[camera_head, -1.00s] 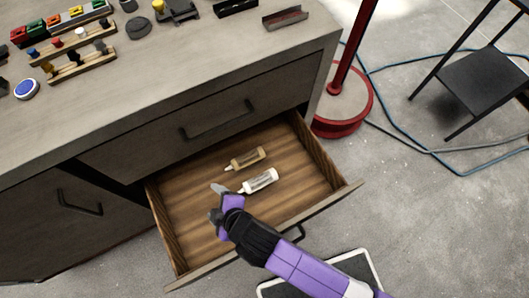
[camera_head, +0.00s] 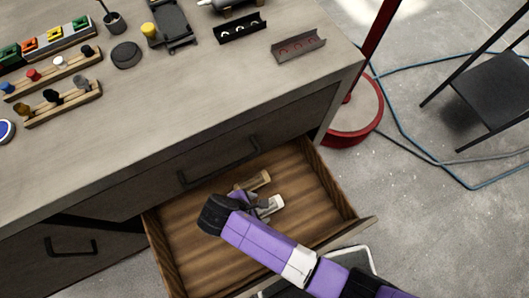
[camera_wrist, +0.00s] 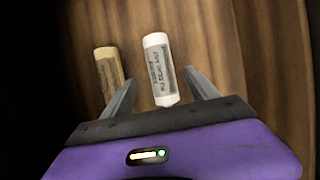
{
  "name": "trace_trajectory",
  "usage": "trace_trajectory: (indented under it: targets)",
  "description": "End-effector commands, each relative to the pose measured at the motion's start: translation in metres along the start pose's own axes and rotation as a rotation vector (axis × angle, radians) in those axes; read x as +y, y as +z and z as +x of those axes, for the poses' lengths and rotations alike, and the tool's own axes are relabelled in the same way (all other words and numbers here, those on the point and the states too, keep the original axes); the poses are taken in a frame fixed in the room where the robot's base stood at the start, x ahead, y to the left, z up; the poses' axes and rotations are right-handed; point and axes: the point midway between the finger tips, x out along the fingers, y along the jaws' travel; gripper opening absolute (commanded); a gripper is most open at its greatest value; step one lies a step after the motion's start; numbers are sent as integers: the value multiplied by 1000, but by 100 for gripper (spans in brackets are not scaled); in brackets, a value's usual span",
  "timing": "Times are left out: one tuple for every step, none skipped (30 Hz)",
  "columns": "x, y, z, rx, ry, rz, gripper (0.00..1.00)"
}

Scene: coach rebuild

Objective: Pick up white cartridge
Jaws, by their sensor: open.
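The white cartridge (camera_wrist: 158,70) lies in the open wooden drawer, its printed label facing up. My gripper is open and nothing is held. A tan cartridge (camera_wrist: 109,72) lies beside the white one, to its left in the wrist view, close to the left finger. It is partly hidden in the head view (camera_head: 259,180).
The drawer (camera_head: 311,185) has raised walls around the cartridges, with bare floor to their right. The cabinet top (camera_head: 150,110) overhangs behind, with racks, a black tray (camera_head: 241,28) and a grey channel (camera_head: 299,47) on it. A red stand (camera_head: 358,120) is at right.

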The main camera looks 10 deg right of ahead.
Motion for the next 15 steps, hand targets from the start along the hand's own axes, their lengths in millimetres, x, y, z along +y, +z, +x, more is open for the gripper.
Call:
trace_trajectory:
  targets:
    - [0, -1, 6, -1, -1, 0, 68]
    - [0, -1, 9, -1, -1, 0, 68]
    - [-1, -2, 13, -1, -1, 1, 68]
    - [-1, -3, 17, 0, 0, 1, 68]
    - [-1, -4, 22, -1, -1, 1, 68]
    - [-1, -5, 28, -1, -2, 1, 68]
    - [-1, -5, 33, 0, -1, 2, 68]
    - [-2, -6, 37, -1, -1, 2, 68]
    - [-2, -6, 42, 0, -1, 2, 68]
    - [-1, -6, 46, 0, 0, 2, 68]
    - [-1, -6, 48, 0, 0, 2, 68]
    - [-1, -5, 52, 0, 0, 2, 68]
    - [-1, -5, 53, 0, 0, 2, 68]
    - [-1, -5, 54, 1, 1, 3, 68]
    - [-1, -5, 55, 1, 2, 3, 68]
